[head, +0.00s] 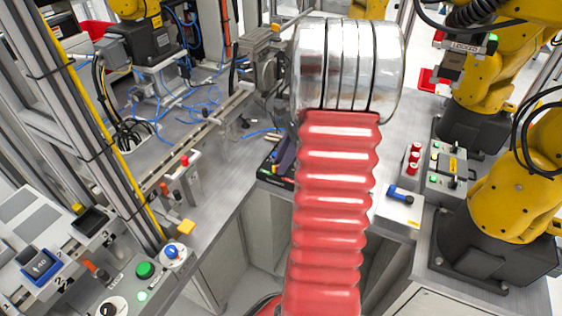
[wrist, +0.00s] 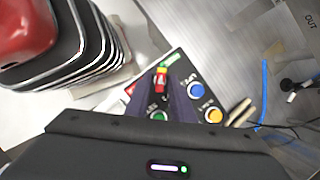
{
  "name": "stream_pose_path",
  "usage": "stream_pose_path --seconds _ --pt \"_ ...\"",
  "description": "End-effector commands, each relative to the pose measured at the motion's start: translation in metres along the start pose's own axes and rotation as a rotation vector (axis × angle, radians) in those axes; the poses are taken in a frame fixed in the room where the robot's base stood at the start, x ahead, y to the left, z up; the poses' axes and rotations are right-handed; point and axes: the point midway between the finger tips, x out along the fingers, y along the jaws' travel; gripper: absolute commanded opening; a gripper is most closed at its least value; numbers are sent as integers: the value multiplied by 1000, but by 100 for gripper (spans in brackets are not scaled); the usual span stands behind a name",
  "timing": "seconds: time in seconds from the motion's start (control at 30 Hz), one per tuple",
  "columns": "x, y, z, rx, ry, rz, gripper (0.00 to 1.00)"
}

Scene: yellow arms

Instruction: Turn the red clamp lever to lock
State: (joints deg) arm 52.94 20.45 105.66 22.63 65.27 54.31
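In the head view a small upright clamp with a red-tipped lever (head: 184,160) stands on the left bench; I cannot tell if it is the task's lever. My gripper (head: 283,158) is mostly hidden behind my red arm sleeve, low over a dark control panel. In the wrist view my gripper (wrist: 160,88) has its two dark purple fingers apart. A small red part with yellow and green (wrist: 161,80) shows between them, on or above the panel. I cannot tell whether the fingers touch it.
The control panel (wrist: 182,72) carries blue, yellow and green buttons. A blue cable (wrist: 264,85) lies to its right on the grey surface. A rail (head: 205,125) runs along the left bench. Yellow robot arms (head: 515,195) and small control boxes (head: 445,170) stand at right.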

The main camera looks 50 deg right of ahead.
Motion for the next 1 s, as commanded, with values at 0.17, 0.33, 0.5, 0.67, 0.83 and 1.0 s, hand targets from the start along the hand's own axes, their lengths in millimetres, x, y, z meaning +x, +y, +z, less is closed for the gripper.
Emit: stream_pose_path --seconds 0.17,0.33,0.5,0.67,0.83,1.0 --pt "0 0 0 0 0 0 9" --pt "0 0 0 0 0 0 0" --pt "1 2 2 0 0 1 0" --pt "0 2 0 -6 -2 6 0" --pt "0 1 -1 -40 -1 20 0" --pt "0 0 -2 -112 0 51 0"
